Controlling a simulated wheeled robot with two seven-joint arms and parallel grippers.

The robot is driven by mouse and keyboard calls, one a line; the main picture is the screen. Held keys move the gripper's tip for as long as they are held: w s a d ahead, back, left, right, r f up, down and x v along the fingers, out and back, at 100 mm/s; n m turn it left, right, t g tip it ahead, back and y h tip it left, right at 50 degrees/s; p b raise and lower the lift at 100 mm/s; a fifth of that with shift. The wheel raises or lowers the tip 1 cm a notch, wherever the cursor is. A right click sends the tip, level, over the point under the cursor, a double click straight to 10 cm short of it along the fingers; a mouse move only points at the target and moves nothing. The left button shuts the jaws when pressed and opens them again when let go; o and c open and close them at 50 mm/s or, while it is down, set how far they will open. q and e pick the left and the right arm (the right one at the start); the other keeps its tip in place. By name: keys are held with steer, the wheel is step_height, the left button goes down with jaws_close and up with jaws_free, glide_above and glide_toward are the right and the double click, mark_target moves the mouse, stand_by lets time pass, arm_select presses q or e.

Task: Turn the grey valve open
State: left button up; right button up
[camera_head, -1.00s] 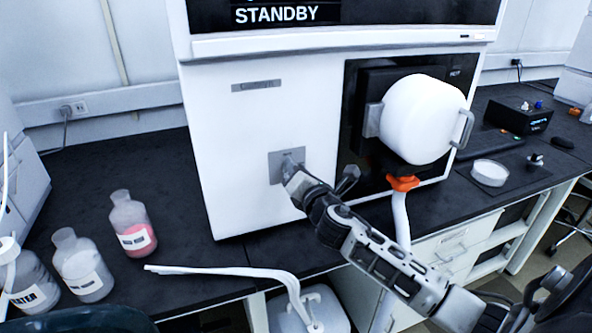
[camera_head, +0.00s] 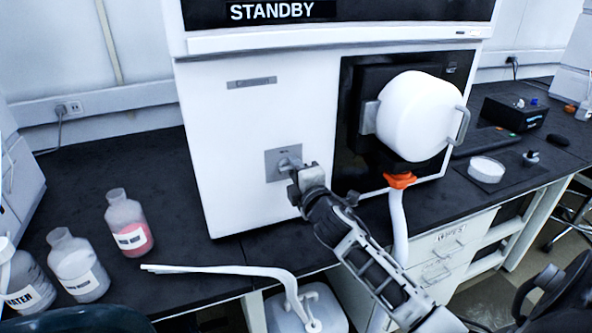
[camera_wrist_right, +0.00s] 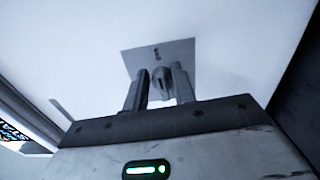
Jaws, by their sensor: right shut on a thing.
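The grey valve (camera_head: 287,164) sits on a square grey plate on the white front of the machine, in the middle of the head view. My right gripper (camera_head: 296,176) reaches it from the lower right and is shut on it, covering part of the handle. In the right wrist view the valve (camera_wrist_right: 161,82) shows between the two fingers of the gripper (camera_wrist_right: 160,88), in front of its plate. The exact angle of the handle is hard to tell. My left gripper does not show.
The machine (camera_head: 235,130) reads STANDBY. A white drum (camera_head: 418,115) with an orange fitting (camera_head: 399,180) is to the right of the valve. Bottles, one holding pink liquid (camera_head: 129,222), stand at the left of the dark bench.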

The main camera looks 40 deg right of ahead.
steer(key=shift+f+m, duration=0.1)
steer(key=shift+m, duration=0.3)
steer(key=o, duration=0.6)
steer(key=shift+o, duration=0.2)
steer(key=b+v, duration=0.1)
steer(key=v, duration=1.5)
steer(key=shift+b, duration=0.4)
steer(key=shift+a, duration=0.2)
